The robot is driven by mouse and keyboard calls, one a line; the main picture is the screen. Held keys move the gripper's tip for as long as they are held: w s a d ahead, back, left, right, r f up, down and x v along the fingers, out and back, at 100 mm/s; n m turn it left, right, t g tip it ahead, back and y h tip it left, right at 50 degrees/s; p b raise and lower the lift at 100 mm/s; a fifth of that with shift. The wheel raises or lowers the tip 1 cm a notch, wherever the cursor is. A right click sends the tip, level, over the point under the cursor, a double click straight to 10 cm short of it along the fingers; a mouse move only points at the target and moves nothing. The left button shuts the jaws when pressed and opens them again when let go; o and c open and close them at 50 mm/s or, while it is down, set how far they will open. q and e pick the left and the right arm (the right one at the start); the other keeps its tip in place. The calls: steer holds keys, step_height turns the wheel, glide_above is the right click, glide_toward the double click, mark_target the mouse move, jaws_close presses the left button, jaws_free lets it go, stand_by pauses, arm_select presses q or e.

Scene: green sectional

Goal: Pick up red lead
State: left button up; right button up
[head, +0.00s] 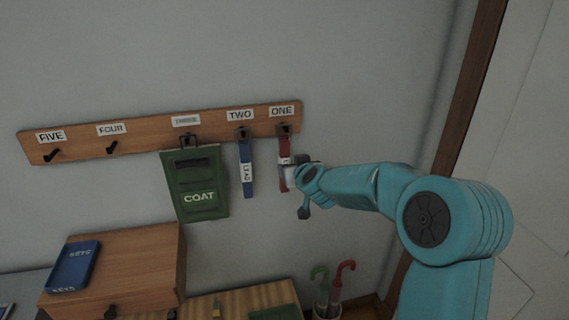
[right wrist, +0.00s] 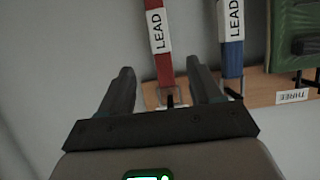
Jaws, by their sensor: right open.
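The red lead (head: 284,160) hangs from the hook under the label ONE at the right end of the wooden rack. My right gripper (head: 296,174) is at the red lead in the head view and covers part of it. In the right wrist view the red lead (right wrist: 159,50) runs between the two open fingers of my right gripper (right wrist: 163,85), with its metal clip and hook near the finger bases. A gap shows between the fingers and the strap. My left gripper is not in view.
A blue lead (head: 246,165) hangs close by on hook TWO. A green COAT pouch (head: 198,199) hangs on THREE. Hooks FOUR and FIVE are empty. Below are a wooden box (head: 145,262), a blue KEYS tray (head: 76,267) and an umbrella stand (head: 326,308).

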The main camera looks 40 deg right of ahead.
mark_target(285, 163)
steer(key=x, duration=0.7)
steer(key=shift+a+p, duration=0.15)
steer(key=shift+p, duration=0.25)
steer(key=shift+w+d+f, duration=0.25)
steer(key=shift+w+d, duration=0.05)
steer(key=shift+w, duration=0.1)
steer(key=p+x, duration=0.1)
steer(key=x, duration=0.3)
steer(key=shift+w+d+f, duration=0.15)
steer(key=shift+w+f, duration=0.05)
steer(key=shift+f, duration=0.15)
steer(key=shift+s+r, duration=0.15)
steer(key=c, duration=1.1)
